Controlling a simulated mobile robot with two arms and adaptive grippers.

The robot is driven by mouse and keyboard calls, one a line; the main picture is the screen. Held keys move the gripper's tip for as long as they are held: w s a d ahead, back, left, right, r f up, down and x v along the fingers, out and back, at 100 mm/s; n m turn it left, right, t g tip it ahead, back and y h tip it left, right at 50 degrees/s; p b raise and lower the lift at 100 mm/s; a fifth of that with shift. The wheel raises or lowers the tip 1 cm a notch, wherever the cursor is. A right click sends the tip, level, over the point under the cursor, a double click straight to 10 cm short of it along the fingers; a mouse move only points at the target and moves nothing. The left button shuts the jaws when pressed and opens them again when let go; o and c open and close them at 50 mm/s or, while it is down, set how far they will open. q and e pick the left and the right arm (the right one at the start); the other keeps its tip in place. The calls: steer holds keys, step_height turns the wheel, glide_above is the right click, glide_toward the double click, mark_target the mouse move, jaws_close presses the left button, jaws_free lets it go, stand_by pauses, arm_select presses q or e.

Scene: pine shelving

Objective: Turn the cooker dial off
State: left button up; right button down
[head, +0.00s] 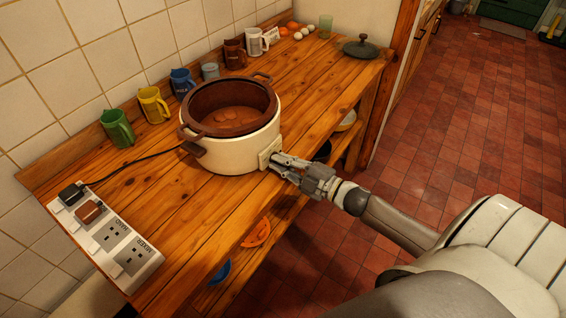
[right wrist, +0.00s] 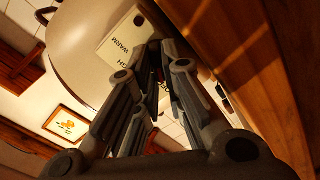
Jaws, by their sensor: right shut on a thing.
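The cooker (head: 235,153) is a cream pot with a brown inner bowl, standing on the wooden shelf top. Its cream control panel (head: 269,151) faces the front right. My right gripper (head: 279,161) is at this panel, its fingers shut on the dial, which they hide. In the right wrist view the fingers (right wrist: 155,50) meet at the panel (right wrist: 124,42), where "WARM" and part of another word show. The dial's setting cannot be read. My left gripper is not in view.
A power strip (head: 137,259) with plugs lies at the near left, and a dark cord runs to the cooker. Several mugs (head: 153,104) line the wall. A dark lid (head: 361,47) and eggs (head: 298,36) are at the far end.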

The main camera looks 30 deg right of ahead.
stand_by(0.4)
steer(key=c, duration=1.8)
jaws_free()
steer(key=shift+s+d, duration=0.15)
steer(key=shift+s, duration=0.35)
steer(key=v, duration=1.1)
